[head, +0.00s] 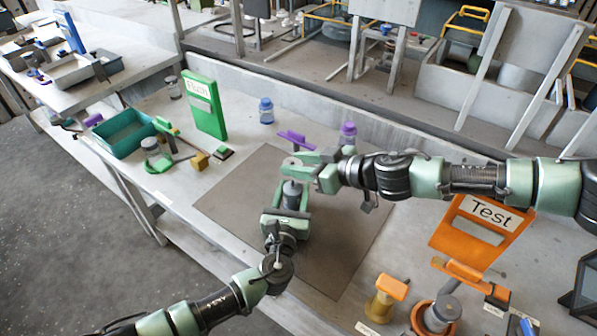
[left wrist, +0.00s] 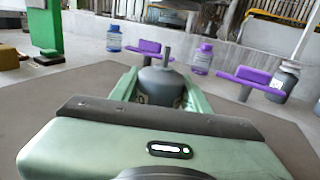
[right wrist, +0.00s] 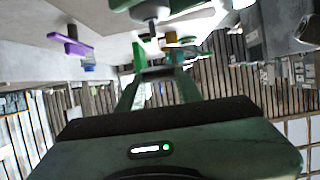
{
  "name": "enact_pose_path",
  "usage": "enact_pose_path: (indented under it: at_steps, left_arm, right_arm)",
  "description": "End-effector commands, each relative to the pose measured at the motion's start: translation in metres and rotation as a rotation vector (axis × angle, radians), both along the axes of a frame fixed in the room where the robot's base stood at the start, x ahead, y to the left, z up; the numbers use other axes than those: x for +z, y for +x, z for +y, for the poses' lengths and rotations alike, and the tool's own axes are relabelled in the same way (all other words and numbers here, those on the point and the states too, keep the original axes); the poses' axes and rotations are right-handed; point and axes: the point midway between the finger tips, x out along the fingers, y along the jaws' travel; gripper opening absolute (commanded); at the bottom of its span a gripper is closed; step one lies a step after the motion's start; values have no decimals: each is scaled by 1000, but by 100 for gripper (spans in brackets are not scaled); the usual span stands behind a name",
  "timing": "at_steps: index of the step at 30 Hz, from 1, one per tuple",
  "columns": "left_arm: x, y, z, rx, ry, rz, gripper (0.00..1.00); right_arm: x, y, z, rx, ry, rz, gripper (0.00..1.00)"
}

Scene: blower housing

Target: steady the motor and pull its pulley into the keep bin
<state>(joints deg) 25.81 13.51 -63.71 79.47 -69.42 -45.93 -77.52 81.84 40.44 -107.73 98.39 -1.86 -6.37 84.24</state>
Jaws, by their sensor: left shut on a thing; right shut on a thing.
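The motor (head: 291,192) is a grey upright cylinder above the dark mat. My left gripper (head: 288,205) is shut around its body. In the left wrist view the motor (left wrist: 162,85) shows a thin bare shaft on top. My right gripper (head: 303,165) is shut just above the motor. A small pale grey disc, apparently the pulley (head: 292,162), is at its fingertips. In the right wrist view the rolled picture shows the motor and shaft near the top edge; a grey piece (right wrist: 156,73) lies between the fingertips. A teal open bin (head: 122,132) stands at the left; its label is not readable.
A green labelled board (head: 205,105) stands behind the bin, with a yellow block (head: 199,161) and small parts nearby. A blue bottle (head: 266,111) and purple-handled items (head: 292,139) stand at the back. An orange Test board (head: 482,230) is at the right. The mat's left part is clear.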

Motion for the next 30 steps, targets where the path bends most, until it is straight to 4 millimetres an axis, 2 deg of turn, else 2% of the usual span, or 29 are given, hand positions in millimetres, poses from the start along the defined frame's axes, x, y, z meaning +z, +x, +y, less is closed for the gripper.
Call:
enact_pose_path:
  at_steps: [3,9,10,12,23,26,30]
  left_arm:
    - [0,0,0,1,0,-1,0]
    - [0,0,0,1,0,-1,0]
    - [0,0,0,1,0,-1,54]
    - [0,0,0,1,0,-1,71]
    - [0,-2,1,0,0,0,71]
    - [-1,-12,3,0,-1,2,71]
    - [-2,-38,7,-1,0,3,71]
  right_arm:
    - [6,0,0,-1,0,0,0]
    - [6,0,0,-1,0,1,0]
    - [6,0,0,-1,0,1,0]
    - [6,0,-1,-1,0,1,0]
    - [6,0,0,-1,0,1,0]
    - [6,0,0,-1,0,1,0]
    - [5,0,0,-1,0,1,0]
